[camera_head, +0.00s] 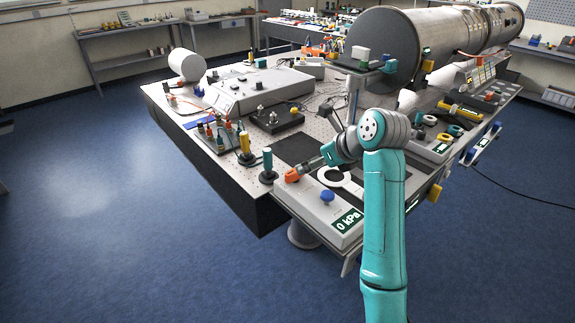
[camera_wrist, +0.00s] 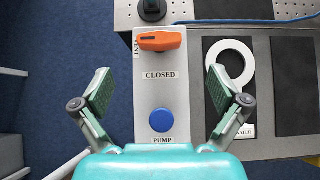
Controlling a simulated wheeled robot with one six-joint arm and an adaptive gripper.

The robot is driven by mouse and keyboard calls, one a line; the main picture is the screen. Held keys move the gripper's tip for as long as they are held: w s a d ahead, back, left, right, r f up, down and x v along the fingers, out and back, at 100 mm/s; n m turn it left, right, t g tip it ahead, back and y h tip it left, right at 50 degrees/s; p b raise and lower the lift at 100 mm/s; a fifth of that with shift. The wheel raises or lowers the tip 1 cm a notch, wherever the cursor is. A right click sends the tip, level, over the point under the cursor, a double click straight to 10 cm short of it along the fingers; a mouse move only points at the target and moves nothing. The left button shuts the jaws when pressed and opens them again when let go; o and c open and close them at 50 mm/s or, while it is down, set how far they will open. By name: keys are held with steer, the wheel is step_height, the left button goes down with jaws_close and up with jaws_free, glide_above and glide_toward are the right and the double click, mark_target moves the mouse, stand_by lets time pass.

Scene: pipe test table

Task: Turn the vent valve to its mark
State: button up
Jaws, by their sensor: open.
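The vent valve's orange handle (camera_wrist: 160,41) lies crosswise near the far end of a light grey panel in the wrist view. Its left end is beside a sideways label (camera_wrist: 137,47), partly hidden, that seems to read VENT. A CLOSED label (camera_wrist: 160,76) is below the handle. The handle also shows in the head view (camera_head: 291,175), close to my gripper's fingers. My gripper (camera_wrist: 160,90) is open and empty, its fingers wide apart on either side of the panel. The handle is beyond the fingertips and not between them in the wrist view.
A blue PUMP knob (camera_wrist: 162,120) is on the same panel, nearer my wrist. A white ring (camera_wrist: 229,63) lies to the right by a dark mat (camera_wrist: 294,85). A black-based post (camera_wrist: 152,10) stands beyond the handle. A display (camera_head: 347,221) reads 0 kPa. Floor is left of the panel.

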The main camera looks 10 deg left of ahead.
mark_target(295, 171)
steer(key=x, duration=1)
steer(key=shift+w+a+f, duration=0.1)
steer(key=shift+a+f, duration=0.1)
steer(key=shift+a, duration=0.1)
steer(key=c, duration=1.2)
